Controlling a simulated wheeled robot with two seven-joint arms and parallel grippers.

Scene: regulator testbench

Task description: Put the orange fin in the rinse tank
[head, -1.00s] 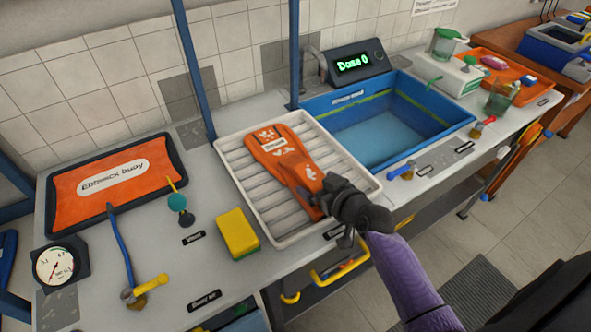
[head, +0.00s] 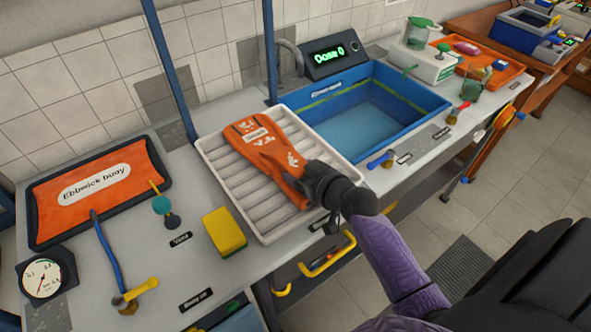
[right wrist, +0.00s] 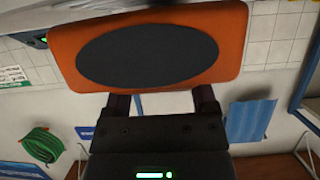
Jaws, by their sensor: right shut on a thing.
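The orange fin (head: 262,150) has pale markings and a small label. It is over the white ribbed tray (head: 222,172); I cannot tell whether it still touches the ribs. My right gripper (head: 312,190) is shut on the fin's near end. In the right wrist view the fin (right wrist: 230,55) shows as an orange piece with a dark oval, between the fingers (right wrist: 165,103). The rinse tank (head: 422,97) is a blue open basin with clear-looking water, just right of the tray. My left gripper is not in view.
A display reading "Dose 0" (head: 328,57) and a tap (head: 290,55) stand behind the tank. A blue-handled valve (head: 380,160) sits at its front edge. A yellow sponge (head: 225,232) and an orange buoy panel (head: 95,192) lie left of the tray.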

